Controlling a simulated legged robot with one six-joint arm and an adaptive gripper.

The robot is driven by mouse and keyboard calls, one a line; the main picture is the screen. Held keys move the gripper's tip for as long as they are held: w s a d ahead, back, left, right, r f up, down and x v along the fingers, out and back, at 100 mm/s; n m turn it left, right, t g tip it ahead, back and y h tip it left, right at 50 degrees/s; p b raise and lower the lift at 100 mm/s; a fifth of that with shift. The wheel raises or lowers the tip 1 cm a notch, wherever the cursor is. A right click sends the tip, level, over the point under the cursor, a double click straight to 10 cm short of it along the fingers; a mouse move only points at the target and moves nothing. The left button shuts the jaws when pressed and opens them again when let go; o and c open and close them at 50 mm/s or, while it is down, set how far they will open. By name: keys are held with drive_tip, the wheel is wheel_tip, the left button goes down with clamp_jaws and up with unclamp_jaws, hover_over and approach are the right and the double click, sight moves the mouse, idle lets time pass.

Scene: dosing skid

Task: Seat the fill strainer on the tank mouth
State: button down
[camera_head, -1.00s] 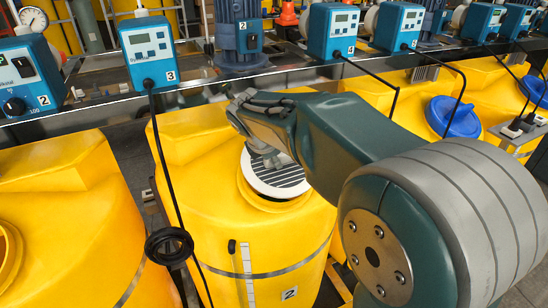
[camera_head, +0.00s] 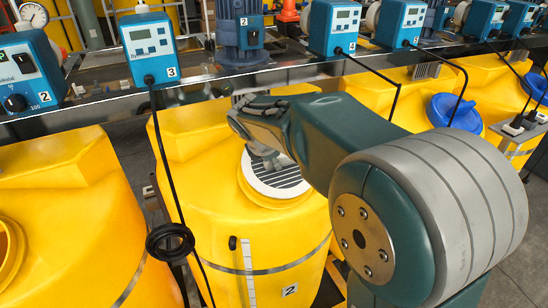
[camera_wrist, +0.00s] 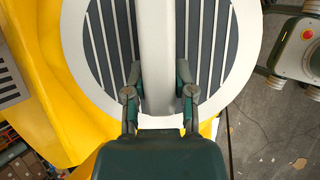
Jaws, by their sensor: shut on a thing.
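The fill strainer (camera_head: 288,180) is a round white ring with a dark slotted plate and a pale bar across it. It lies over the mouth of the yellow tank (camera_head: 215,220), with the yellow mouth rim (camera_head: 284,203) showing below its near edge. I cannot tell whether it touches the rim all round. My gripper (camera_head: 266,160) is above the strainer, partly hidden by my arm. In the wrist view my gripper (camera_wrist: 159,82) has its fingers on both sides of the bar of the strainer (camera_wrist: 105,40), shut on it.
Blue pumps (camera_head: 150,48) stand on a metal shelf (camera_head: 200,88) behind the tanks. A black cable (camera_head: 168,170) hangs in front of the tank, left of the mouth. Another yellow tank (camera_head: 75,220) stands at left. A blue lid (camera_head: 455,112) lies on a tank at right.

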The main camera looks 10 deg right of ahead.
drive_tip(key=shift+w+a+f, duration=0.1)
drive_tip(key=shift+w+f, duration=0.15)
drive_tip(key=shift+f, duration=0.5)
drive_tip(key=shift+c, duration=1.8)
unclamp_jaws()
drive_tip(key=v, duration=1.1)
drive_tip(key=shift+a+r, duration=0.2)
drive_tip(key=shift+r, duration=0.15)
drive_tip(key=shift+s, duration=0.2)
drive_tip(key=s+d+f+m+y, duration=0.2)
drive_tip(key=s+d+f+m, duration=0.1)
drive_tip(key=s+m, duration=0.6)
drive_tip(key=s+d+f+m+t+y, duration=0.1)
drive_tip(key=s+d+f+m, duration=0.2)
drive_tip(key=s+m, duration=0.7)
drive_tip(key=s, duration=0.4)
drive_tip(key=shift+f+y, duration=0.25)
drive_tip(key=shift+y, duration=0.15)
